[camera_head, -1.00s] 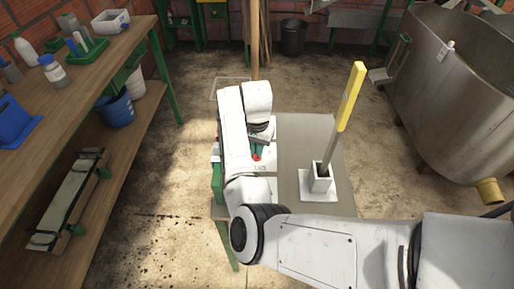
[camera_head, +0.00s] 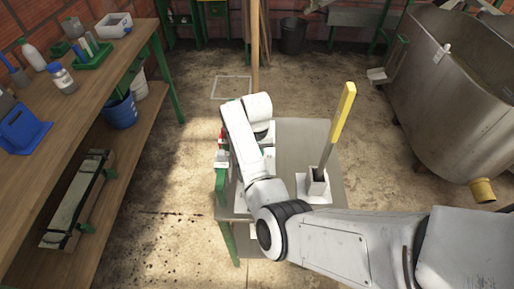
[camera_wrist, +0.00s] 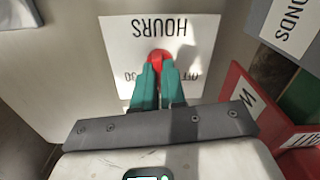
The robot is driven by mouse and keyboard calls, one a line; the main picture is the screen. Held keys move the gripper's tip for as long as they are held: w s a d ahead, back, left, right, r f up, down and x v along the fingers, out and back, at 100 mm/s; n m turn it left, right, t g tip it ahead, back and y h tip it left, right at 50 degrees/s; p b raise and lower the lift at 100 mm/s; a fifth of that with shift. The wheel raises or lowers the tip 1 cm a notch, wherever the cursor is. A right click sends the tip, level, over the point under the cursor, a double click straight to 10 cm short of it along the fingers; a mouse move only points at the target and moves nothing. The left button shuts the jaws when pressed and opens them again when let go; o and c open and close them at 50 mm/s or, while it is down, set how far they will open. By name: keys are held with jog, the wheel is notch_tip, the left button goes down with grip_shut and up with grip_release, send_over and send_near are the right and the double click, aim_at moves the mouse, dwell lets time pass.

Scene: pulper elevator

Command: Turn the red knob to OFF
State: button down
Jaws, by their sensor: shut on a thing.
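The red knob (camera_wrist: 158,56) sits on a white plate (camera_wrist: 118,30) in the wrist view. The plate reads HOURS, upside down in this picture, with OFF at the lower right and 30 at the lower left, partly covered. My gripper (camera_wrist: 161,70) has teal fingers, shut on the knob from either side. The fingers hide part of the knob, so its pointing direction cannot be told. In the head view my white arm hides the knob and the fingers.
A grey block with a label ending in ONDS (camera_wrist: 300,25) and a red block marked M (camera_wrist: 243,105) are close on the right in the wrist view. A yellow-handled lever (camera_head: 342,115) stands on the table (camera_head: 300,135). A metal tank (camera_head: 445,100) is at the right.

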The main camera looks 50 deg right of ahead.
jog(key=n+p, duration=0.1)
jog(key=n, duration=0.1)
jog(key=n+p, duration=0.2)
jog(key=n, duration=0.1)
jog(key=shift+r+n, duration=0.2)
jog(key=shift+n, duration=0.1)
jog(key=shift+f+n+p, duration=0.1)
jog(key=shift+n+p, duration=0.8)
jog(key=shift+n, duration=1.3)
jog(key=shift+w, duration=0.1)
jog(key=c, duration=1.2)
grip_release()
notch_tip(320, 180, up, 11)
jog(key=shift+f, duration=0.15)
jog(key=s+a+f, duration=0.1)
jog(key=s+a, duration=0.4)
jog(key=s, duration=0.4)
jog(key=s+a+m, duration=0.1)
jog(key=s+a, duration=0.4)
jog(key=s, duration=0.3)
jog(key=s+a+f+m+t, duration=0.1)
jog(key=s+a, duration=0.4)
jog(key=s, duration=0.4)
jog(key=shift+s+f, duration=0.3)
jog(key=shift+s, duration=0.05)
